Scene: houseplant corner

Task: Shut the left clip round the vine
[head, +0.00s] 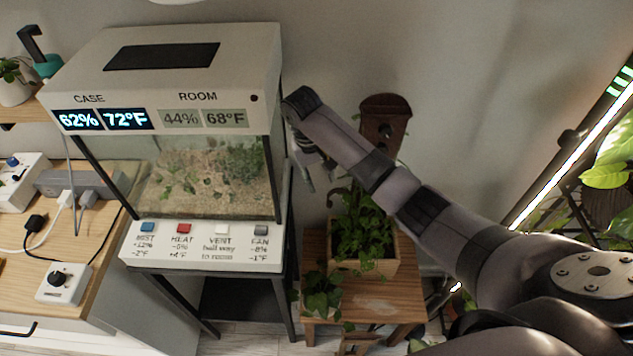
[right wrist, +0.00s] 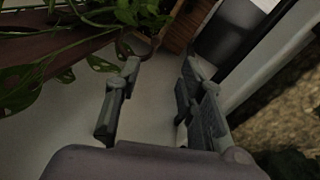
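A leafy green vine (head: 362,222) grows in a wooden planter (head: 372,268) on a small wooden stand. Its leaves (right wrist: 22,90) also hang at the upper left of the right wrist view. My right arm reaches in from the right in the head view. My right gripper (head: 314,168) hangs between the terrarium case and the wooden back piece, above and left of the planter. In the right wrist view the two fingers (right wrist: 158,85) are apart with nothing between them. My left gripper is not in view.
The terrarium case (head: 258,248) stands close left of my right gripper. A wooden back piece (head: 377,112) with dark fittings rises behind my arm. A lit grow lamp (head: 560,166) leans at the right. A wooden bench (head: 112,262) with plugs and cables is at the left.

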